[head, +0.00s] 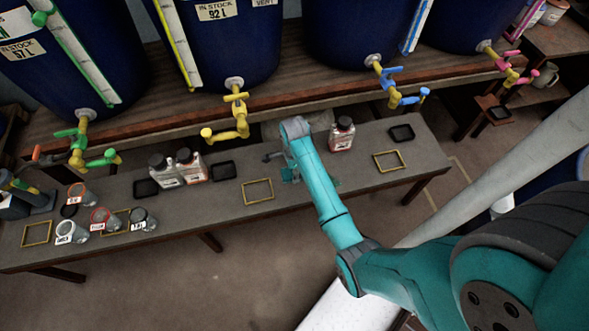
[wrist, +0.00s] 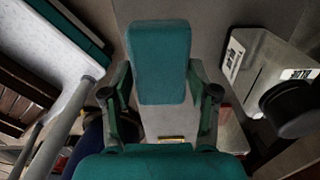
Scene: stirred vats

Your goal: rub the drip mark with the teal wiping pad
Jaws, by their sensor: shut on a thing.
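The teal wiping pad (wrist: 160,55) is a thick block held between the fingers of my gripper (wrist: 160,92) in the wrist view. In the head view my gripper (head: 289,168) is over the middle of the grey bench, mostly hidden by my own arm, with small teal parts showing beside it. I cannot tell whether the pad touches the bench top. I cannot make out the drip mark in either view; the arm and pad cover part of the bench.
A black-capped bottle (head: 341,134) stands just right of my gripper; it looms in the wrist view (wrist: 290,105). Two more bottles (head: 177,170), several jars (head: 103,220), black trays (head: 223,172) and yellow outlines (head: 257,191) are on the bench (head: 310,205). Blue vats (head: 225,45) with taps (head: 238,115) stand behind.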

